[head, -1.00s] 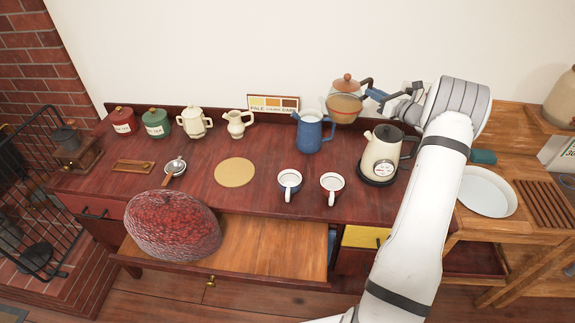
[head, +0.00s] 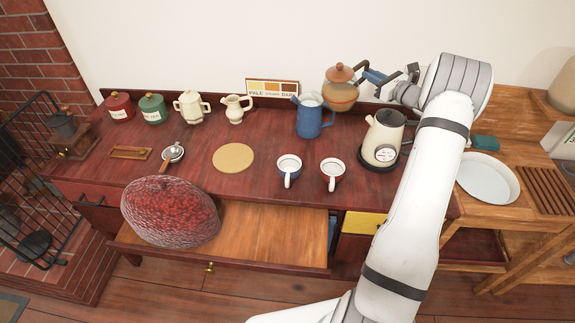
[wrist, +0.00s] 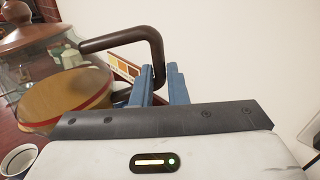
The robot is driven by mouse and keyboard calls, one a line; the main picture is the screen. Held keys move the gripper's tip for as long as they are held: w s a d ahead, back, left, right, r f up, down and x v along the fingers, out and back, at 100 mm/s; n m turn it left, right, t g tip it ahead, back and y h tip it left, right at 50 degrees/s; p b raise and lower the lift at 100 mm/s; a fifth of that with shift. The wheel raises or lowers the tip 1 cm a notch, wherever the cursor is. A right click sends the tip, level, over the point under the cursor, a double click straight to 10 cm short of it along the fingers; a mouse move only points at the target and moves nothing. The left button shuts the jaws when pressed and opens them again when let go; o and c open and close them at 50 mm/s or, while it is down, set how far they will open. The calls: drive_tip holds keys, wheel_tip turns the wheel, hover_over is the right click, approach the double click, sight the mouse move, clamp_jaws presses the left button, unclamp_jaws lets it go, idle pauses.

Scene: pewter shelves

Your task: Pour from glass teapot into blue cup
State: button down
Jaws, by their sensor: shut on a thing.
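The glass teapot (head: 341,97) has a brown lid with a knob and holds amber liquid. It is at the back, behind and right of the blue jug, and looks roughly upright. My gripper (head: 372,77) is shut on its dark brown handle. The wrist view shows the blue fingers (wrist: 160,85) on either side of the handle, with the teapot (wrist: 62,95) at the left. The blue cup (head: 289,167), white inside and dark blue outside, stands near the table's front edge, left of a similar red cup (head: 332,173). Whether the teapot's base touches anything is hard to tell.
The blue jug (head: 310,119) stands between the teapot and the cups. A cream kettle (head: 383,138) sits on its base to the right, near my arm. A round tan mat (head: 233,158) lies left of the cups. A large reddish lump (head: 170,212) rests by the open drawer.

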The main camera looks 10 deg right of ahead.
sight(356, 88)
drive_tip(key=shift+s+a+f+n+b, duration=0.1)
drive_tip(key=shift+s+a+n+b, duration=0.2)
drive_tip(key=shift+a+n+b, duration=0.25)
drive_tip(key=shift+s+a+f+n+b, duration=0.1)
drive_tip(key=shift+s+a+n+b, duration=0.15)
drive_tip(key=shift+a+n+b, duration=0.3)
drive_tip(key=shift+s+a+f+n+b, duration=0.15)
drive_tip(key=shift+s+a+n+b, duration=0.25)
drive_tip(key=shift+a+n+b, duration=0.35)
drive_tip(key=shift+s+a+f+n+b, duration=0.3)
drive_tip(key=shift+a+n+b, duration=0.15)
drive_tip(key=shift+a+b, duration=0.2)
drive_tip(key=shift+s+a+f+n+b, duration=0.3)
drive_tip(key=shift+a+n+b, duration=0.1)
drive_tip(key=shift+a+b, duration=0.2)
idle(1.4)
drive_tip(key=shift+s+a, duration=0.15)
drive_tip(key=shift+a, duration=0.1)
idle(1.2)
